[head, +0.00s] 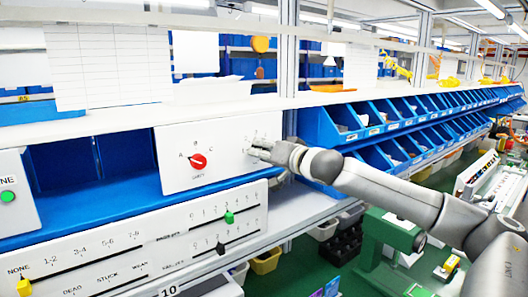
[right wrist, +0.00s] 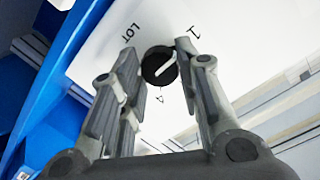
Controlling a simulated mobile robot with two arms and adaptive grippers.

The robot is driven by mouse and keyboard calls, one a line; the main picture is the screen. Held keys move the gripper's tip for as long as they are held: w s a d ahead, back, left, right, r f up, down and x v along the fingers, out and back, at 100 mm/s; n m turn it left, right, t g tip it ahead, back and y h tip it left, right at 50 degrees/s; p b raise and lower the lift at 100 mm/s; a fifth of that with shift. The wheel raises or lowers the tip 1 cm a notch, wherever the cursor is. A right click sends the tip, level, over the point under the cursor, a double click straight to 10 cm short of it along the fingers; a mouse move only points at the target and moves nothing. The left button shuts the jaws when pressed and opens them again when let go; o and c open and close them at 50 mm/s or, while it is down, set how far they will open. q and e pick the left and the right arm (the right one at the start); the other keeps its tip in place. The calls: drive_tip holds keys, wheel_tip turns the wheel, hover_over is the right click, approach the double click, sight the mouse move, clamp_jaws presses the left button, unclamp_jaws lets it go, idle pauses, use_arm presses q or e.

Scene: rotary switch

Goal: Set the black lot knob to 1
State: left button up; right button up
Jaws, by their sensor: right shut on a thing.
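The black lot knob (right wrist: 154,60) is on a white panel in the right wrist view, with "LOT" printed to its upper left and a "1" to its upper right. Another small mark is printed below it. A white line on the knob slants toward the upper right. My right gripper (right wrist: 158,56) is shut on the knob, one finger on each side. In the head view my right gripper (head: 262,151) is against the right part of the panel (head: 223,161) and mostly hides the knob. My left gripper is not in view.
A red knob (head: 198,161) is left of my gripper on the same panel. Below is a slider panel with green (head: 229,217), black (head: 221,248) and yellow (head: 24,287) handles. A green button (head: 8,196) is at far left. Blue bins (head: 340,136) line the shelf to the right.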

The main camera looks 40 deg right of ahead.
sight(255, 115)
drive_tip(key=o, duration=1)
drive_tip(key=shift+f, duration=0.15)
drive_tip(key=shift+o, duration=0.2)
drive_tip(key=r, duration=0.9)
drive_tip(key=shift+a+r, duration=0.2)
drive_tip(key=shift+w+d+r, duration=0.1)
drive_tip(key=shift+d+r, duration=0.15)
drive_tip(key=shift+a+r, duration=0.1)
